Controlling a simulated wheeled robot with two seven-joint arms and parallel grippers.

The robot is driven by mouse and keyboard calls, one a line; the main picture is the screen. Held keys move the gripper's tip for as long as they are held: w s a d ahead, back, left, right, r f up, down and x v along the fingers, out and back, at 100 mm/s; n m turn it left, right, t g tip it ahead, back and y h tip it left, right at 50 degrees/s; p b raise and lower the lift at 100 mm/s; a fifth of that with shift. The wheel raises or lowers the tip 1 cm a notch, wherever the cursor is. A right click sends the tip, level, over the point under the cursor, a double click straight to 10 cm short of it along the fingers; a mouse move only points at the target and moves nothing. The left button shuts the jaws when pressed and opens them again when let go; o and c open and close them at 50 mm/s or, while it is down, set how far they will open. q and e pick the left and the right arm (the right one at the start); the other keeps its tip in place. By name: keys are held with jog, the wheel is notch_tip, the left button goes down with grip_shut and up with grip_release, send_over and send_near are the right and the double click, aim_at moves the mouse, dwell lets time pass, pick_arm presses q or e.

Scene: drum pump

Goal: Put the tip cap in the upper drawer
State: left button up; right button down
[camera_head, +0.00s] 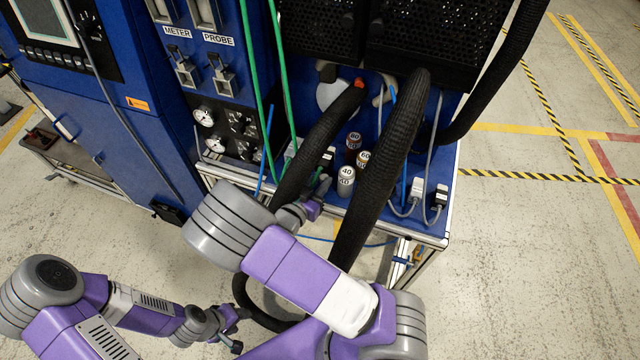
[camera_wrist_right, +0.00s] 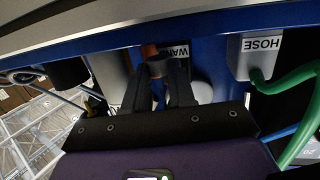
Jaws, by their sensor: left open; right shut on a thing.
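My right gripper (camera_wrist_right: 160,85) is shut on a small dark grey cylindrical piece (camera_wrist_right: 157,68) with an orange-brown part above it. It may be the tip cap, but its shape is partly hidden between the fingers. In the head view the right gripper (camera_head: 321,190) is over the blue bench's front left part, mostly hidden by its own wrist. My left gripper (camera_head: 240,328) is open and empty, low in front of the bench. I cannot tell an upper drawer for certain; blue fronts labelled METER (camera_head: 178,32) and PROBE (camera_head: 218,40) have metal latches below them.
Thick black hoses (camera_head: 385,150) cross the bench near the right arm. Numbered canisters (camera_head: 346,180) stand beside the right gripper. Green cables (camera_head: 262,90) hang in front of the panel. A HOSE-labelled holder (camera_wrist_right: 250,55) is close in the wrist view. Floor (camera_head: 540,270) at right is clear.

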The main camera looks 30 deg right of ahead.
notch_tip(320, 180, up, 16)
jog(key=p, duration=0.6)
